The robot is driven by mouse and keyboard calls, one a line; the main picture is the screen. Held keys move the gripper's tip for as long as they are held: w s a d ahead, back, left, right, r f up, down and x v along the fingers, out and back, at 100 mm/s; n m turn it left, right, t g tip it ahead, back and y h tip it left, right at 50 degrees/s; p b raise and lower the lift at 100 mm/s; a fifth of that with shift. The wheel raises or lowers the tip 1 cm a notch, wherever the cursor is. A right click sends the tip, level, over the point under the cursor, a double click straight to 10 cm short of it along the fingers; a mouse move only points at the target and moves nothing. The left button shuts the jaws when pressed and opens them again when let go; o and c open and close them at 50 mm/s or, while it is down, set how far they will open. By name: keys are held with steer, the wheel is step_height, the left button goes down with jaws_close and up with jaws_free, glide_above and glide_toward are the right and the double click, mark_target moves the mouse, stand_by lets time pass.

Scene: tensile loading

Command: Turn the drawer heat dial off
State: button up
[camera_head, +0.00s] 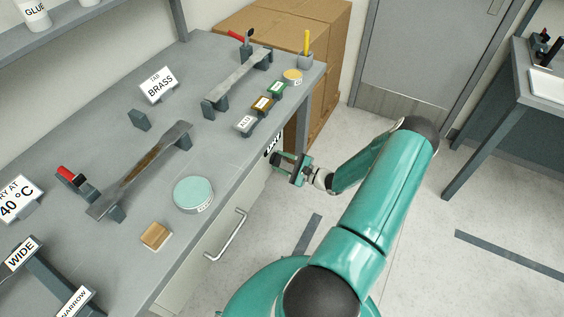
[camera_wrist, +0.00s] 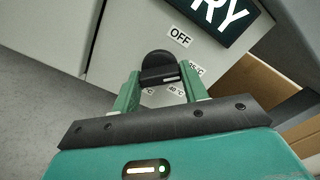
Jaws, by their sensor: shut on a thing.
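The heat dial (camera_wrist: 158,66) is a black knob on the pale drawer front (camera_wrist: 125,35), seen in the wrist view. My gripper (camera_wrist: 160,73) has its two green fingers on either side of the knob and is shut on it. An OFF label (camera_wrist: 180,38) sits above and right of the knob. Temperature labels (camera_wrist: 177,89) lie below and right of it, partly covered by the fingers. I cannot tell for sure which label the knob points to. In the head view my gripper (camera_head: 283,160) is at the bench's front; the dial is hidden there.
A dark sign ending in RY (camera_wrist: 222,15) is close right of the dial. The drawer handle (camera_head: 228,236) sticks out from the bench front, left of my gripper. Cardboard boxes (camera_head: 325,40) stand beyond the bench. The floor to the right is mostly clear.

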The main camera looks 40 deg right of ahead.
steer(key=n, duration=0.8)
steer(key=shift+n, duration=0.7)
steer(key=o, duration=1)
steer(key=shift+s, duration=0.1)
steer(key=v, duration=1.3)
steer(key=shift+s, duration=0.35)
